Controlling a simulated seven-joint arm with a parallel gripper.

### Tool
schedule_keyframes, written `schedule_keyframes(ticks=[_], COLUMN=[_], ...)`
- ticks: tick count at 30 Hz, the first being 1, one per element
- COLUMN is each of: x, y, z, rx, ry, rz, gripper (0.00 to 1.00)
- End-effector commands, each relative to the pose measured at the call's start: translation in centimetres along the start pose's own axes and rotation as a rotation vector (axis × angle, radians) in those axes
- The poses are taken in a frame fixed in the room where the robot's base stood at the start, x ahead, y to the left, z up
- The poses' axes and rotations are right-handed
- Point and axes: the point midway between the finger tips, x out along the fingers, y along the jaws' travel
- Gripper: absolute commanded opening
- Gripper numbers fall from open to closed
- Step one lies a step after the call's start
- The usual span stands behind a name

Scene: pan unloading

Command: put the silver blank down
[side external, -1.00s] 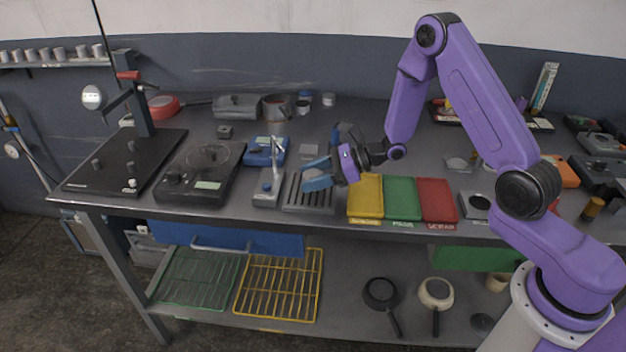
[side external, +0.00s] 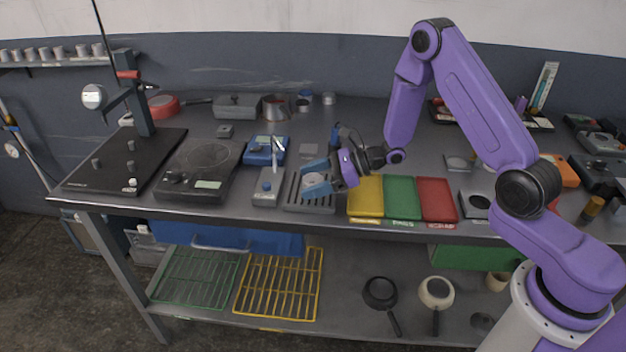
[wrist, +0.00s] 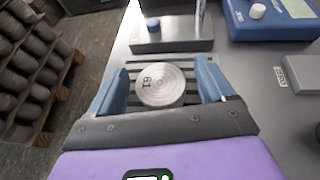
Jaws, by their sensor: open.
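The silver blank (wrist: 161,84) is a round metal disc marked with a number that looks like 61. It lies on the dark slatted rack (wrist: 188,67), between my fingers, with a gap on each side in the wrist view. My gripper (side external: 314,182) is open, its blue fingers low over the rack in the side view; the wrist view shows the fingers (wrist: 160,88) spread either side of the disc. In the side view the blank (side external: 314,179) shows between the fingers. The rack (side external: 309,202) stands near the bench's front edge.
A small grey device with a blue knob (side external: 266,190) and upright lever stands just left of the rack. Yellow (side external: 366,196), green (side external: 402,198) and red (side external: 437,200) trays lie to the right. A blue instrument (side external: 266,150) and a black scale (side external: 200,170) stand farther left.

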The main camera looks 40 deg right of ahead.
Motion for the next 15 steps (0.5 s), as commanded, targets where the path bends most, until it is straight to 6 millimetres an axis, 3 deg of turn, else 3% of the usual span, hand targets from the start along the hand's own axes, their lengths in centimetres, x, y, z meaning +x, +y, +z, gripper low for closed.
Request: schedule_keyframes(ticks=[5,15], x=[-1.7,-8.5], y=[-0.1,-0.1], z=[0.2,0.2], rx=[0.001,0.0], ry=[0.0,0.0], rz=[-0.003,-0.004], gripper=[0.82,0.82])
